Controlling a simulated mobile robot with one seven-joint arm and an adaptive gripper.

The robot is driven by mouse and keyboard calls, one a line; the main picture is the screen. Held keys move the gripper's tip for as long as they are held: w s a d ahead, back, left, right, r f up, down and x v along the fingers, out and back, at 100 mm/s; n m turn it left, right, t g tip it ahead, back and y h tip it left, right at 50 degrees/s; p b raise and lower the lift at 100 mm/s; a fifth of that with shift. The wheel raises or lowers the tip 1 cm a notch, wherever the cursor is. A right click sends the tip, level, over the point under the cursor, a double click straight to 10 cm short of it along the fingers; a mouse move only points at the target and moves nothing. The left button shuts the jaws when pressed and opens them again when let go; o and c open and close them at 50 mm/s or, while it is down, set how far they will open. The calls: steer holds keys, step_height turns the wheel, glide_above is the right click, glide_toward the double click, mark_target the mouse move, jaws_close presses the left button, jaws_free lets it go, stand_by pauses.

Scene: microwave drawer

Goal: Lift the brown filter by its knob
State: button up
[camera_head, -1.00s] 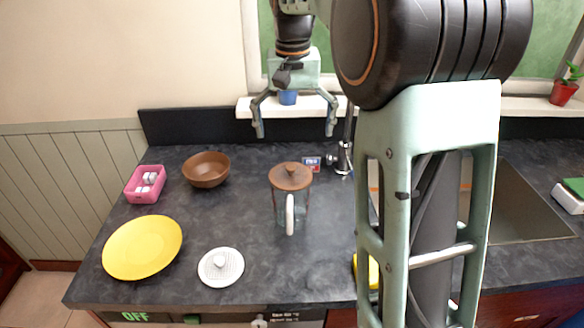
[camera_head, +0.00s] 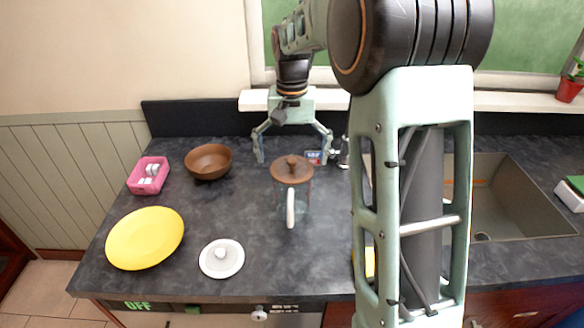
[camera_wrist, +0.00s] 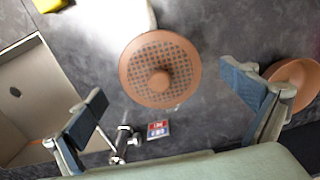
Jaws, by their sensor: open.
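The brown filter (camera_head: 291,171) with its round knob (camera_head: 291,161) sits on top of a clear glass jug (camera_head: 297,203) with a white handle on the counter. In the wrist view the filter (camera_wrist: 150,55) is a brown disc with a dotted pattern, its knob (camera_wrist: 159,81) near the centre. My gripper (camera_head: 292,158) is open and empty, pointing down above and behind the filter. In the wrist view its fingers (camera_wrist: 168,100) are wide apart on either side of the filter, touching nothing.
A brown bowl (camera_head: 208,161), pink container (camera_head: 148,175), yellow plate (camera_head: 145,238) and white lid (camera_head: 222,258) lie to the left and front. A small box (camera_head: 314,157) and tap (camera_head: 344,152) stand behind the jug. The sink (camera_head: 500,206) is right.

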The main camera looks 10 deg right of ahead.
steer(key=shift+f, duration=0.35)
steer(key=shift+c, duration=0.5)
